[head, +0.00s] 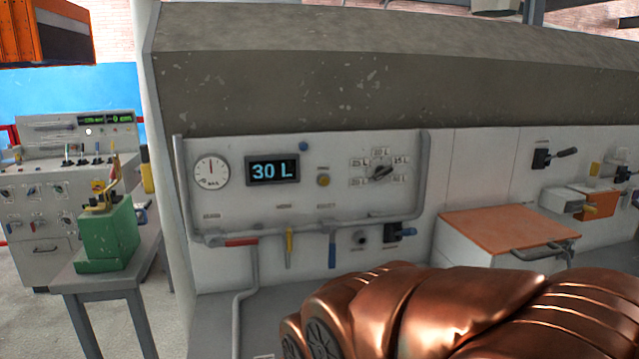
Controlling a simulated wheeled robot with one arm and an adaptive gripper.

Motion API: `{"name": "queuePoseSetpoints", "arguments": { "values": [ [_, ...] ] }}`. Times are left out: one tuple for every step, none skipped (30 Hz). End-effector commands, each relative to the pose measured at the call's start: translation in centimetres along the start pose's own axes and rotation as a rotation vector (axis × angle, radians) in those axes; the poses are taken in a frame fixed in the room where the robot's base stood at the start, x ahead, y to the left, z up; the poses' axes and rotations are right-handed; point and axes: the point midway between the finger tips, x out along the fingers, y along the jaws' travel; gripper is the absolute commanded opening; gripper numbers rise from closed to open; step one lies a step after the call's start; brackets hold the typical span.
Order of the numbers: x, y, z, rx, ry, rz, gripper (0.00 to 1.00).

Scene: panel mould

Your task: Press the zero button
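A pale control panel (265,205) faces me, with a display (272,170) reading "30 L". My gripper is not in view.
A round gauge (211,171) and a rotary selector (380,172) flank the display and button. A grey pipe frame with red, yellow and blue levers (332,250) runs below. An orange-topped box (508,228) juts out at right.

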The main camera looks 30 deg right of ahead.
Motion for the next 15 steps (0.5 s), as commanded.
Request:
{"name": "queuePoseSetpoints", "arguments": {
  "values": [
    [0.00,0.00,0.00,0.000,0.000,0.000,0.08],
    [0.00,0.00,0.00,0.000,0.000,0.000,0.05],
    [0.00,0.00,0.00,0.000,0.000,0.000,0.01],
    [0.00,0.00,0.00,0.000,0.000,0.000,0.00],
    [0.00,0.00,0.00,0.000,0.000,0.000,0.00],
    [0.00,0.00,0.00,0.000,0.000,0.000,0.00],
    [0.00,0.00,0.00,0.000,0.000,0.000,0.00],
    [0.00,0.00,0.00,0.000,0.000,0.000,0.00],
    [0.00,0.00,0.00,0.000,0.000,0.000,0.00],
    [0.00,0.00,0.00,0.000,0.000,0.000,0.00],
    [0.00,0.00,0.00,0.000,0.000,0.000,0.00],
    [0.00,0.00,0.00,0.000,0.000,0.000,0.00],
    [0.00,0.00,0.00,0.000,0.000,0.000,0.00],
    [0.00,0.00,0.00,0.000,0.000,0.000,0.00],
    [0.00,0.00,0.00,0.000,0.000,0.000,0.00]
  ]
}}
